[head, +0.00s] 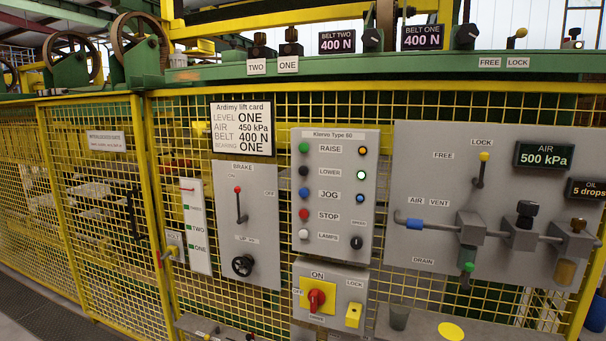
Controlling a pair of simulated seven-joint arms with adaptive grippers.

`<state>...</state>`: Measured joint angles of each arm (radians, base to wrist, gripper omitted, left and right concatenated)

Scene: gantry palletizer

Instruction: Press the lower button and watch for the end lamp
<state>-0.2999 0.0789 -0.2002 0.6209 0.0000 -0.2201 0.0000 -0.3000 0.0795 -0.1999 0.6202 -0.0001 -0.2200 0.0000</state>
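The grey Klervo Type 60 panel (334,240) hangs on the yellow mesh in the middle of the head view. Its LOWER button (303,171) is a dark round knob left of the LOWER label, between the green RAISE button (303,148) and the blue JOG button (304,194). On the right side, the lamp beside LOWER (361,175) looks pale with a green rim. An orange lamp (362,151) sits above it and a blue one (360,198) below. No lamp label reading "end" is legible. Neither of my grippers is in view.
Below are a red rotary switch (317,299) and a yellow lock (353,315). Left are a brake lever (240,204) and a level scale (195,226). An air panel (430,165) with protruding valves stands right. A card (241,128) reads level ONE, belt 400 N.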

